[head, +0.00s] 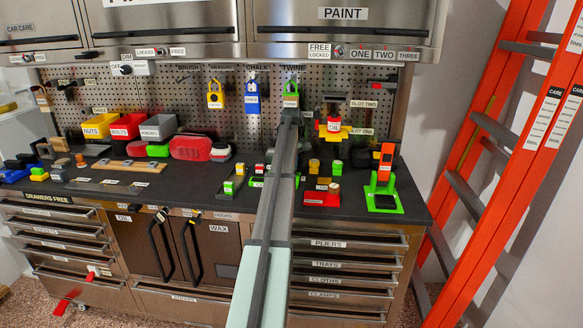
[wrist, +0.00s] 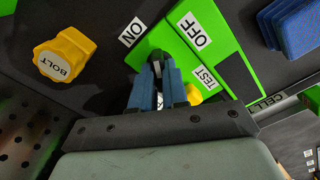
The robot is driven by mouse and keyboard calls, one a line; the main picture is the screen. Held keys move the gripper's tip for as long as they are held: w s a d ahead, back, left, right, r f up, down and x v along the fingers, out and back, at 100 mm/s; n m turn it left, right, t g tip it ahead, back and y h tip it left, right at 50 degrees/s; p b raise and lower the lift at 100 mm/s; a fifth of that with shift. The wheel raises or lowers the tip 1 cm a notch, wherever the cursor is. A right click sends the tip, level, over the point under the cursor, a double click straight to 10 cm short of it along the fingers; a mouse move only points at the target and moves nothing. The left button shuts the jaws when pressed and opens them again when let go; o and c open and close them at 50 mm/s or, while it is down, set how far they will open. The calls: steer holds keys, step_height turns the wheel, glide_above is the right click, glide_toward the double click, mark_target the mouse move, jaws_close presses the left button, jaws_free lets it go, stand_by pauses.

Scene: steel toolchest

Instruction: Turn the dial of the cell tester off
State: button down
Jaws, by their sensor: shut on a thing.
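The cell tester (wrist: 180,47) is a bright green block in the wrist view, with ON, OFF and TEST labels. ON is at its left edge and OFF is farther right. My gripper (wrist: 160,68) is over the tester, its blue fingers close together. It is shut on a small dark piece, which looks like the dial (wrist: 158,56); the fingers hide most of it, so its pointing direction cannot be read. A yellow part (wrist: 194,94) shows beside the right finger, near TEST. In the head view my arm hides the gripper and most of the tester.
A yellow BOLT knob (wrist: 64,57) stands left of the tester. In the head view, a red stand (head: 322,198) and an orange-and-green device (head: 384,185) are right of my arm on the dark worktop (head: 405,207).

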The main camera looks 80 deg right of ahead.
steer(key=m, duration=1.1)
stand_by(0.6)
steer(key=c, duration=1.1)
jaws_free()
steer(key=shift+c, duration=0.2)
steer(key=shift+r, duration=0.1)
step_height(320, 180, up, 14)
steer(key=shift+f, duration=0.2)
